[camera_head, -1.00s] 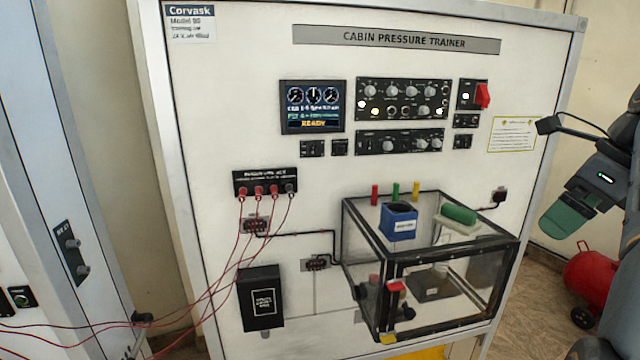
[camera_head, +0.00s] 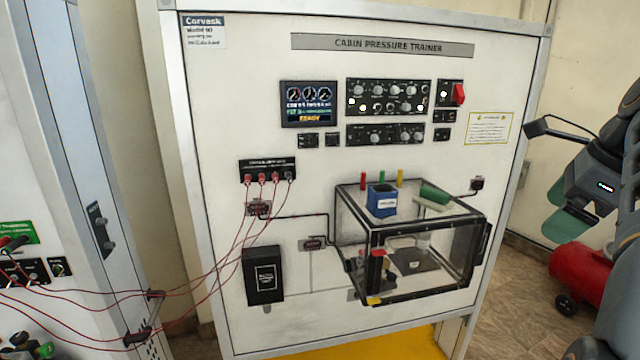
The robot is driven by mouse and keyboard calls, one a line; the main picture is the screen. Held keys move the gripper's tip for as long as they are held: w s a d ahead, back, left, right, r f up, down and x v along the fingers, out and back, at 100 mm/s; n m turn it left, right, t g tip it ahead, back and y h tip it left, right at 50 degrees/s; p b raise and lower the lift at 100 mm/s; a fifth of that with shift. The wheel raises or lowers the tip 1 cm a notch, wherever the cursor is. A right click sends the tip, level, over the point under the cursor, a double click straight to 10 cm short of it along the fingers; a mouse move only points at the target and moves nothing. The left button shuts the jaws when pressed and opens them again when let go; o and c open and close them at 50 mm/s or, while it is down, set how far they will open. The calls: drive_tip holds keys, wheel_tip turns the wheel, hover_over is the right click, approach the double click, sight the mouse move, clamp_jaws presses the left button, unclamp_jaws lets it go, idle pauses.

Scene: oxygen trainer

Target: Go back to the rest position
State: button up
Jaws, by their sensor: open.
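My gripper (camera_head: 556,220) is at the right edge of the head view, with its green fingers apart and nothing between them. My dark arm runs down the right side of the picture. The gripper is to the right of the white cabin pressure trainer panel (camera_head: 360,222) and clear of it. The clear box with black edges (camera_head: 462,262) stands out from the panel's lower part, to the left of my gripper.
A blue container (camera_head: 382,203) and a green piece (camera_head: 434,194) are on the box's top. Red cables (camera_head: 215,268) run from the panel to the left cabinet (camera_head: 62,150). A red tank (camera_head: 583,268) is on the floor at right. Floor (camera_head: 535,290) shows between panel and tank.

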drive_tip(key=w+a+f+n+h, duration=0.1)
drive_tip(key=a+f+n, duration=0.1)
drive_tip(key=f+n, duration=0.55)
drive_tip(key=w+a+f+n+h, duration=0.1)
drive_tip(key=w+a+f+n, duration=0.1)
drive_tip(key=f+n, duration=0.6)
drive_tip(key=s+a+f+n+b, duration=0.1)
drive_tip(key=s+a+f+n, duration=0.2)
drive_tip(key=a+f+n, duration=0.2)
drive_tip(key=s+a+f+n+b, duration=0.1)
drive_tip(key=s+a+f+n, duration=0.3)
drive_tip(key=a+f, duration=0.6)
drive_tip(key=shift+s+a+n+b, duration=0.3)
drive_tip(key=shift+a+n, duration=0.55)
drive_tip(key=shift+a, duration=0.2)
